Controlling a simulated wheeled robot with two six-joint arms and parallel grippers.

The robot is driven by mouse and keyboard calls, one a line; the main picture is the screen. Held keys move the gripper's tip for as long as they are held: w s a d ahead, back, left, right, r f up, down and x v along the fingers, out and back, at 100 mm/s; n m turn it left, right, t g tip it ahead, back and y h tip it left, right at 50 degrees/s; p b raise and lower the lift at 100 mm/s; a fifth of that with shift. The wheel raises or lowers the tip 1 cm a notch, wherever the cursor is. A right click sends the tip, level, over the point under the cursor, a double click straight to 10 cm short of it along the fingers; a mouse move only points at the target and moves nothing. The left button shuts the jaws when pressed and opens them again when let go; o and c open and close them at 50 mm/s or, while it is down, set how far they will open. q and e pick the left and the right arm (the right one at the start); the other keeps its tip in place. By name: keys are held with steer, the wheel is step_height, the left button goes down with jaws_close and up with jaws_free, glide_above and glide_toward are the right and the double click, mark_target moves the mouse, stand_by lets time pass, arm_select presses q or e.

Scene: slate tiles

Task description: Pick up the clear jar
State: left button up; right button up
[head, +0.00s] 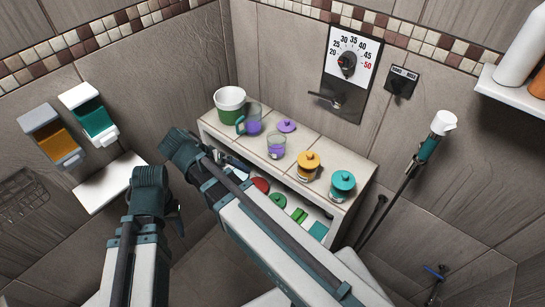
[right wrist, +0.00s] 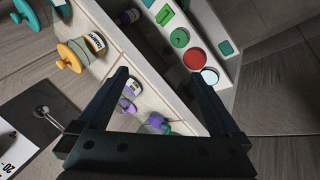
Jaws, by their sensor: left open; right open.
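The clear jar (head: 276,145) stands upright and without a lid on the tiled top of the shelf unit, with purple contents low inside. A purple lid (head: 286,125) lies behind it. In the right wrist view the jar (right wrist: 126,105) shows small, partly behind a finger. My right gripper (right wrist: 160,78) is open and empty, its fingers spread over the shelf's front edge, apart from the jar. In the head view my right arm hides it. My left gripper (head: 177,215) is at the left, away from the shelf, and only partly visible.
A clear mug (head: 252,121) with purple contents and a green-white bucket (head: 230,104) stand left of the jar. Orange (head: 308,166) and teal (head: 342,185) lidded jars stand right. Lower shelf items include a red round one (right wrist: 194,59). A wall dial (head: 347,64) hangs behind.

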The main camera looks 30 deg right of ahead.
steer(key=w+d+f+m+h+b, duration=0.2)
steer(key=w+d+m+h+b, duration=0.15)
steer(key=w+d+m, duration=0.2)
steer(key=m+g+h+b, duration=0.1)
steer(key=m+h+b, duration=0.3)
steer(key=m, duration=0.4)
glide_toward(268, 143)
steer(key=d, duration=0.3)
steer(key=shift+y, duration=0.35)
steer(key=b+x, duration=0.1)
steer(key=x, duration=0.1)
steer(key=b+x, duration=0.1)
steer(key=x, duration=0.2)
steer(key=b+x, duration=0.1)
steer(key=x, duration=0.1)
steer(key=shift+s+d+f, duration=0.15)
steer(key=shift+s, duration=0.15)
arm_select(q)
step_height(268, 143, down, 14)
steer(key=shift+r+b, duration=0.2)
steer(key=shift+b, duration=0.15)
arm_select(e)
steer(key=shift+d+f, duration=0.15)
steer(key=shift+d, duration=0.45)
